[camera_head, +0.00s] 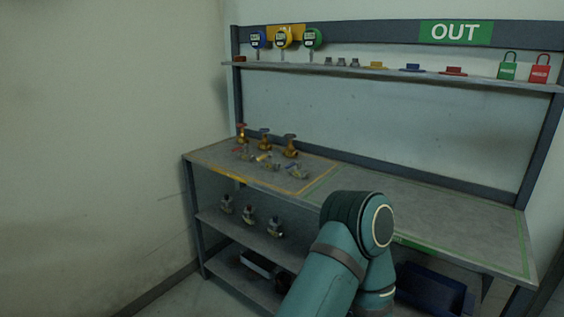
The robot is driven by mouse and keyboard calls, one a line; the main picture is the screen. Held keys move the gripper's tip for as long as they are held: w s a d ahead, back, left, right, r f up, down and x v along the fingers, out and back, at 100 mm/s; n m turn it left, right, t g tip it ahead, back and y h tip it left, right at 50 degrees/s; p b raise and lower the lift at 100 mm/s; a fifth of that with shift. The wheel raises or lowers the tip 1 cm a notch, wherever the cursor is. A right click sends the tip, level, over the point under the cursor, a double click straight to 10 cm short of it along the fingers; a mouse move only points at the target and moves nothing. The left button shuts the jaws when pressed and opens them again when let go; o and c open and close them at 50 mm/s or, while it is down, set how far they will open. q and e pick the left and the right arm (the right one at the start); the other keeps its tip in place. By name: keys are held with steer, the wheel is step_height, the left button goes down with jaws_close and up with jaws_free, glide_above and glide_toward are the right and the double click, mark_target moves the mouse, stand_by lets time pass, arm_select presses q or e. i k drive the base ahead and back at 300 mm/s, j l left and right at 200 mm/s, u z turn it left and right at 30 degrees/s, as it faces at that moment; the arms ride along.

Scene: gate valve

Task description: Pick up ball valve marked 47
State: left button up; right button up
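Small valves with coloured handles lie on the bench top at its left end: one with a red handle (242,152), one with a yellow handle (266,160) and one with a bluish handle (298,172). Behind them stand brass valves with round handwheels (264,140). Three more metal valves (249,221) stand on the shelf below. I cannot read the number 47 on any of them. A teal arm of mine rises in front of the bench. Neither gripper shows.
The bench (430,207) is bare on its right half. The upper shelf (480,78) holds gauges (283,38), small coloured parts, a green padlock (508,68) and a red padlock (540,70) under an OUT sign (455,32). A blue bin (432,288) sits low at right.

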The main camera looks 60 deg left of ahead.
mark_target(270, 164)
steer(key=j+z, duration=0.3)
steer(key=j, duration=1.15)
steer(key=k+j, duration=0.15)
steer(key=j, duration=0.35)
steer(key=j+z, duration=0.1)
steer(key=j, duration=0.4)
steer(key=k+j, duration=0.1)
steer(key=j, duration=0.4)
